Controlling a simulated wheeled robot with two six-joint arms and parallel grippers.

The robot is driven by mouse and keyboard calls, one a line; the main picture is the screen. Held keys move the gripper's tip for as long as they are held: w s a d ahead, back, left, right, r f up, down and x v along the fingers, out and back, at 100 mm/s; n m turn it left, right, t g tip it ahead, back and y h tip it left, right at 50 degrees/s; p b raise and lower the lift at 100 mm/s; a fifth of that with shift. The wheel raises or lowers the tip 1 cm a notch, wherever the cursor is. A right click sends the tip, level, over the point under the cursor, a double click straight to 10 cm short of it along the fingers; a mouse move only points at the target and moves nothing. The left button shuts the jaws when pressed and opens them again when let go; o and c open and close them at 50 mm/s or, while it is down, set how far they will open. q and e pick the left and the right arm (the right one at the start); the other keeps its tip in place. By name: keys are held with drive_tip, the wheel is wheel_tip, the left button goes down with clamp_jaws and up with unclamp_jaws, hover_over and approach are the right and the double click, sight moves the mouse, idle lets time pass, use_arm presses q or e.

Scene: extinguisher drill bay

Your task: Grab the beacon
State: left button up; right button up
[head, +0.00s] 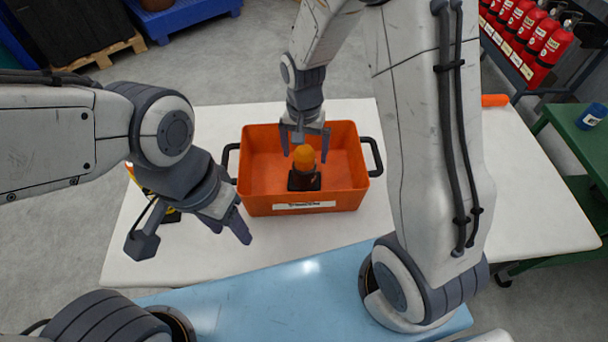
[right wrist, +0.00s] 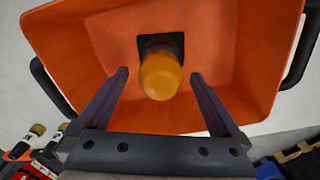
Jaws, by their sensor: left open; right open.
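The beacon (head: 304,158) has an amber dome on a dark square base and stands upright inside the orange bin (head: 263,204). In the right wrist view the beacon (right wrist: 161,75) shows between and just beyond the fingertips. My right gripper (head: 305,143) is open over the bin, with its fingers on either side of the dome; I cannot tell whether they touch it. It also shows in the right wrist view (right wrist: 158,82). My left gripper (head: 195,240) is open and empty to the left of the bin, over the white table.
The bin has black side handles and stands on a white table (head: 530,200). A yellow and black item (head: 172,215) is partly hidden behind my left gripper. Red extinguishers (head: 540,38) stand on a rack at upper right. A green bench (head: 575,145) holds a blue container (head: 591,116).

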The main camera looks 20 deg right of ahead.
sight(304, 174)
wheel_tip(304, 174, down, 4)
drive_tip(key=shift+a+f, duration=0.1)
clamp_jaws()
idle(0.4)
